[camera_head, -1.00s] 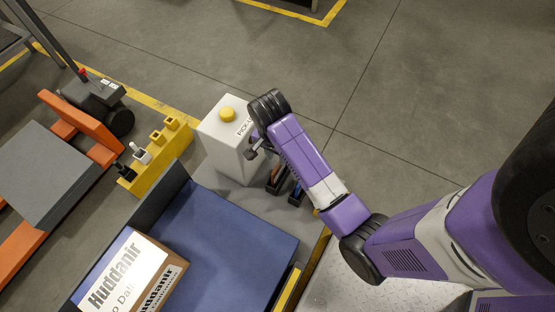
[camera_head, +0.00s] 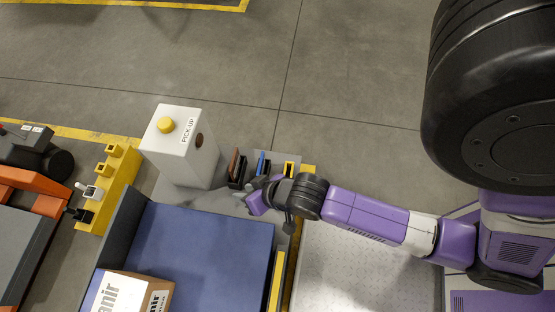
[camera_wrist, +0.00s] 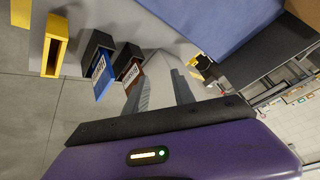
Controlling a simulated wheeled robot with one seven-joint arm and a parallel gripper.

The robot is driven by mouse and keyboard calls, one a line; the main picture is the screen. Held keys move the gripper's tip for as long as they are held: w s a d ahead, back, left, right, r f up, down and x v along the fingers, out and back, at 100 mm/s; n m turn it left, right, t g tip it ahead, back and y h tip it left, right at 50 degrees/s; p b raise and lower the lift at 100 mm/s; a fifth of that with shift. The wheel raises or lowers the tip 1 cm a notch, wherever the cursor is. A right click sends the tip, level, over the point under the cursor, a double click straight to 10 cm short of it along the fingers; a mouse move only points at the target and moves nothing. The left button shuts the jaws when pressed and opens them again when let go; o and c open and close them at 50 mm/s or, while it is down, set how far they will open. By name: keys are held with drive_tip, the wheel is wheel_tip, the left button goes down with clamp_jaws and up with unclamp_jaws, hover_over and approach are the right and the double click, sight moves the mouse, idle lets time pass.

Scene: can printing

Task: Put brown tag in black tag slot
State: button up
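The brown tag (camera_head: 233,162) stands in a black holder (camera_head: 237,180) beside the white box. It also shows in the wrist view (camera_wrist: 131,73), next to the blue tag (camera_wrist: 104,84). The blue tag (camera_head: 260,161) stands in a black holder just right of it in the head view. A black slot piece (camera_head: 80,214) sits at the near end of the yellow rack (camera_head: 112,190) on the left. My gripper (camera_head: 250,199) looks open and empty, its fingers apart, close to the holders on their near side. In the wrist view its grey fingers (camera_wrist: 162,92) point toward the tags.
A white box (camera_head: 185,158) with a yellow button and "PICK-UP" label stands left of the tags. A yellow holder (camera_head: 289,169) stands right of them. A blue platform (camera_head: 205,245) carries a cardboard box (camera_head: 150,298) in front. An orange-framed cart (camera_head: 30,190) is at left.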

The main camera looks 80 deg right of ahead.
drive_tip(key=s+a+r+n+t, duration=0.2)
drive_tip(key=s+r, duration=0.1)
drive_tip(key=r, duration=0.4)
drive_tip(key=s+a+r+n+t+y, duration=0.1)
drive_tip(key=s+a+r+n+t, duration=0.1)
drive_tip(key=r, duration=0.5)
drive_tip(key=s+a+r+n+t+y, duration=0.1)
drive_tip(key=s+a+r+n+t, duration=0.1)
drive_tip(key=s+r, duration=0.3)
wheel_tip(320, 180, up, 2)
drive_tip(key=shift+n+t, duration=0.5)
drive_tip(key=shift+n, duration=0.4)
